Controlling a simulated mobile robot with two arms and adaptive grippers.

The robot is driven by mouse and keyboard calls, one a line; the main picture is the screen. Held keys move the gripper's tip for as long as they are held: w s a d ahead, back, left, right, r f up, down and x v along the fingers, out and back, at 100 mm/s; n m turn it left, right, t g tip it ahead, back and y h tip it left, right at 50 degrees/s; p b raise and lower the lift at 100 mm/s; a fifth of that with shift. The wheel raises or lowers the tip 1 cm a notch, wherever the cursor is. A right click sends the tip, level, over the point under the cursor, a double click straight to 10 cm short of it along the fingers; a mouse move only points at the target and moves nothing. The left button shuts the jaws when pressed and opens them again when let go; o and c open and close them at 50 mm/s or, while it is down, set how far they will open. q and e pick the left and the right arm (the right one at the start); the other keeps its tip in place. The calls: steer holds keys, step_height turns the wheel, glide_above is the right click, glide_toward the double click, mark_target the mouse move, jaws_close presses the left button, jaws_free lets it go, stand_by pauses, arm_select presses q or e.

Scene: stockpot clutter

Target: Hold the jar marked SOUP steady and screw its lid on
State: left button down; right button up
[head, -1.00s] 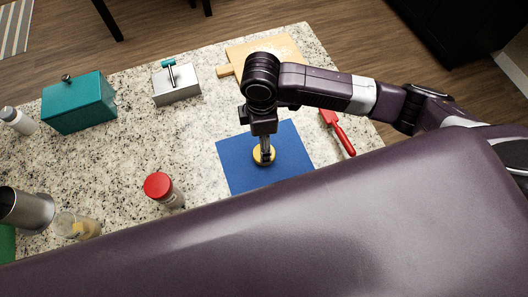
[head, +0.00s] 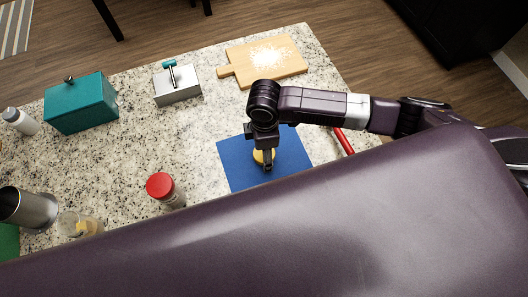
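A round gold lid (head: 258,160) lies on a blue mat (head: 232,168), partly covered by my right gripper. My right gripper (head: 268,168) points down over the lid, its fingertips at the lid's near side; I cannot tell whether they touch it or how far apart they are. An open-looking glass jar (head: 78,226) with yellowish contents stands at the lower left, partly behind my large purple arm link. No SOUP marking is readable on any jar. My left gripper is not in view.
A red-capped jar (head: 162,188) stands left of the mat. A metal cylinder (head: 28,208), white bottle (head: 20,122), teal box (head: 82,104), metal box with teal handle (head: 178,88) and floury cutting board (head: 270,62) surround clear counter. A red-handled tool (head: 344,141) lies right.

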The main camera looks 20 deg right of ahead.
steer(key=c, duration=1)
steer(key=shift+r, duration=0.2)
steer(key=shift+c, duration=0.2)
step_height(320, 180, up, 20)
steer(key=b, duration=0.1)
steer(key=shift+f, duration=0.15)
